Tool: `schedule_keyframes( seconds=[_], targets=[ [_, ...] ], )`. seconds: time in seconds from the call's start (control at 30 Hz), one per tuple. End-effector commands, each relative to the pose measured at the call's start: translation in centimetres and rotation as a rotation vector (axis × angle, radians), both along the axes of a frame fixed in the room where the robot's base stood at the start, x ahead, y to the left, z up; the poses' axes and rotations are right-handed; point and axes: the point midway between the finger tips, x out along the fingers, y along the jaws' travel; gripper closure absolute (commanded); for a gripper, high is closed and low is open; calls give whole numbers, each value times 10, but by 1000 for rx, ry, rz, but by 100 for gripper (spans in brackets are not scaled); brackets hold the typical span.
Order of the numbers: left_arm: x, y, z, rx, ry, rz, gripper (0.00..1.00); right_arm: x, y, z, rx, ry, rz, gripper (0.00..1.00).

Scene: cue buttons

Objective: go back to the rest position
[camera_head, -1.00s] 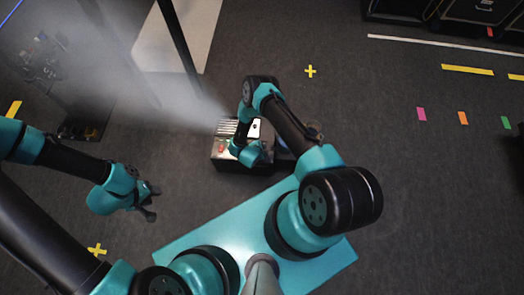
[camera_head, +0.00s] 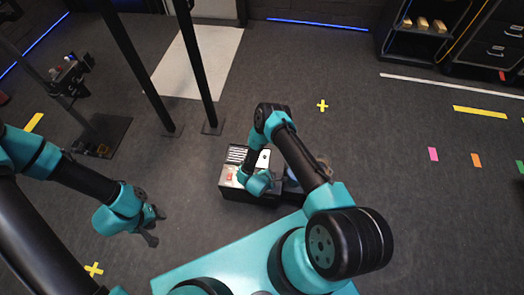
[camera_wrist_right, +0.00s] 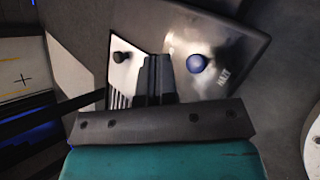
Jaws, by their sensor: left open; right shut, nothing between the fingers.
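A dark button box (camera_head: 238,194) with a light top stands at the middle of the head view, partly hidden by my right arm. A red button (camera_head: 229,174) shows on its left part. My left gripper (camera_head: 156,226) is open and empty over the floor left of the box.
Two dark posts (camera_head: 196,70) stand behind the box near a pale floor panel (camera_head: 220,50). A stand (camera_head: 100,135) is at the left. Shelves and drawers (camera_head: 425,30) line the back right. The floor at right is clear apart from tape marks.

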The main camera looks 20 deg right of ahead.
Motion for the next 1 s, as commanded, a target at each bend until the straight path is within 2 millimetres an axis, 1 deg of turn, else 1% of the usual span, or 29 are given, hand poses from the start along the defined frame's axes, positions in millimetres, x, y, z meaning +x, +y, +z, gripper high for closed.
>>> schedule_keyframes(
  seconds=[0.17, 0.27, 0.37, 0.53, 0.7, 0.83, 1.0],
  targets=[
    [0, 0, 0, 0, 0, 0, 57, 1, 0, 1, 8, -5, -3, 100],
    [0, 0, 0, 0, 0, 0, 57, 5, 0, 7, 42, -31, -16, 100],
    [0, 0, 0, 0, 0, 0, 57, 12, 0, 18, 116, -80, -48, 100],
    [0, 0, 0, 0, 0, 0, 57, 25, 4, 49, 317, -184, -141, 100],
    [0, 0, 0, 0, 0, 0, 57, 31, 11, 85, 539, -256, -269, 100],
    [0, 0, 0, 0, 0, 0, 57, 30, 19, 113, 700, -282, -379, 100],
    [0, 0, 0, 0, 0, 0, 57, 20, 28, 153, 888, -277, -548, 100]
  ],
)
